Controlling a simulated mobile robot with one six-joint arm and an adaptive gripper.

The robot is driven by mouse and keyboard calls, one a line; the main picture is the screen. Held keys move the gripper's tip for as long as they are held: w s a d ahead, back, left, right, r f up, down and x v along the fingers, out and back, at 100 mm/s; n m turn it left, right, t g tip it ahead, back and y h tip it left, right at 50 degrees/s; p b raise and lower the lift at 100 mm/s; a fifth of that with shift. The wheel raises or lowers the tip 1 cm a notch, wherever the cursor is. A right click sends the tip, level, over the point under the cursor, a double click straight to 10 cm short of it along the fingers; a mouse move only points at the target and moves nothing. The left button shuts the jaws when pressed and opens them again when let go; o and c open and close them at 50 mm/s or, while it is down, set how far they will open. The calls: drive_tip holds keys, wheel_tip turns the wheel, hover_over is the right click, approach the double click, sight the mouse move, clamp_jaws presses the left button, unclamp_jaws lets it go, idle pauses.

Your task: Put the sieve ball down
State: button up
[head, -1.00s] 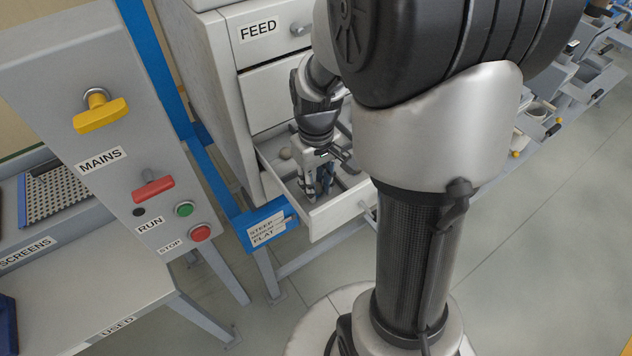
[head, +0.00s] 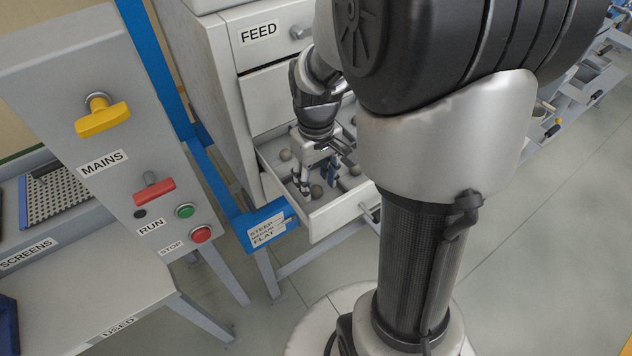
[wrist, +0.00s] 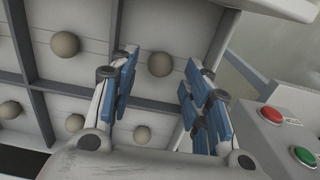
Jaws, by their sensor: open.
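The open drawer (head: 340,213) below the FEED drawer is divided into compartments and holds several grey-brown balls. My gripper (head: 317,182) is over this drawer, pointing down, with its blue-padded fingers spread and nothing held. In the wrist view one sieve ball (wrist: 161,64) lies in a compartment, seen between the fingertips (wrist: 160,72) and apart from them. In the head view a ball (head: 316,191) shows near the fingers at the front of the drawer. I cannot tell for certain that these two are the same ball.
Other balls (wrist: 64,44) lie in neighbouring compartments, parted by thin dividers (wrist: 83,97). A control panel with a red button (head: 200,234) and a green button (head: 185,211) stands left of the drawer. A blue frame (head: 205,165) runs close beside the cabinet.

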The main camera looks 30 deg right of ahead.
sight(316, 187)
wheel_tip(316, 187, up, 10)
drive_tip(key=p, duration=0.2)
drive_tip(key=s+a+r+t, duration=0.2)
drive_tip(key=s+a+r, duration=0.1)
drive_tip(key=s+a, duration=0.2)
drive_tip(key=s+a+r+t, duration=0.2)
drive_tip(key=s+a+r, duration=0.2)
drive_tip(key=s, duration=0.4)
drive_tip(key=shift+s+a+t, duration=0.3)
drive_tip(key=shift+s+a, duration=0.05)
drive_tip(key=shift+a, duration=0.5)
